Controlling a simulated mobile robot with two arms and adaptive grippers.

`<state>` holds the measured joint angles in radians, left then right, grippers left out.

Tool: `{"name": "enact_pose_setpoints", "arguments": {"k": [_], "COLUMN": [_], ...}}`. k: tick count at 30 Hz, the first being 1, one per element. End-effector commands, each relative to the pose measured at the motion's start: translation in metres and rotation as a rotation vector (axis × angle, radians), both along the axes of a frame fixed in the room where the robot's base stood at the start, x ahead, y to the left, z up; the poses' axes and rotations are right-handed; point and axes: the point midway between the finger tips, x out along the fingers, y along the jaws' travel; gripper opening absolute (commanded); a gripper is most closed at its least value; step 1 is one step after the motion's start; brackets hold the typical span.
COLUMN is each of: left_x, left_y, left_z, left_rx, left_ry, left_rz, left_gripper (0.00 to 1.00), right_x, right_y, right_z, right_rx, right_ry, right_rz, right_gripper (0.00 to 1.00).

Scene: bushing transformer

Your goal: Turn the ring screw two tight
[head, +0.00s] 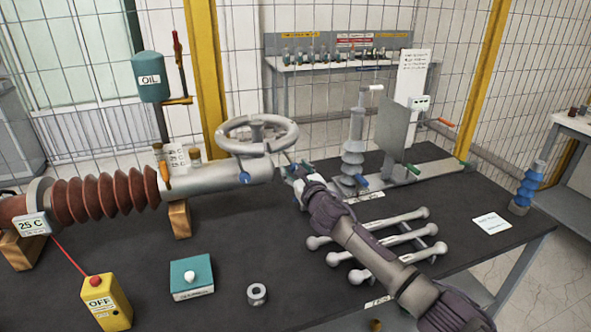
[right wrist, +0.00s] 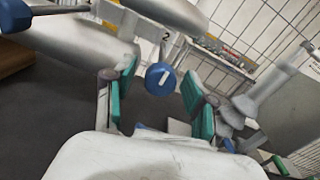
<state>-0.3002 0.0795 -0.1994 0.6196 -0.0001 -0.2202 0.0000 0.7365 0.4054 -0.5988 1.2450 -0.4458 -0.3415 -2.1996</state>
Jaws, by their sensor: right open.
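In the right wrist view, a blue round-headed screw (right wrist: 158,80) with a white bar mark sits on the grey metal ring below a small label reading 2. My right gripper (head: 293,171) is at the right end of the grey bushing tube (head: 215,177), below the handwheel. Its green-padded fingers are open, one on each side of the screw head in the picture. The screw appears beyond the fingertips; I cannot see contact. Another blue screw (head: 244,178) is on the ring's near side, and part of a blue screw (right wrist: 12,14) shows top left in the wrist view. My left gripper is not in view.
The grey handwheel (head: 257,134) stands close above my right gripper. An insulator post (head: 353,150) stands right of it. Several grey rods (head: 375,235) lie under my right arm. A teal box (head: 191,277) and a metal nut (head: 257,294) are on the dark table.

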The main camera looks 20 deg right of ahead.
Motion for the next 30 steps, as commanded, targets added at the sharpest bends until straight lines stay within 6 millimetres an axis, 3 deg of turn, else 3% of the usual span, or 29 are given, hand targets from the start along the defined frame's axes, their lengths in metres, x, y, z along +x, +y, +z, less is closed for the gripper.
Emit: {"name": "enact_pose_setpoints", "arguments": {"k": [9,20,30], "left_x": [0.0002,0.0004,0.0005], "left_y": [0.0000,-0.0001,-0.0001], "left_z": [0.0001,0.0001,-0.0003], "left_rx": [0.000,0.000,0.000], "left_ry": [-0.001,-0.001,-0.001], "left_rz": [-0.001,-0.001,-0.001], "left_gripper": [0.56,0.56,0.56], "right_x": [0.0025,0.0023,0.0023], "right_y": [0.0006,0.0005,0.0008], "right_z": [-0.0003,-0.0005,-0.0007], "right_rx": [0.000,0.000,0.047], "right_ry": [0.000,0.001,0.003], "right_rz": [0.001,0.001,0.001], "right_gripper": [0.56,0.00,0.00]}}
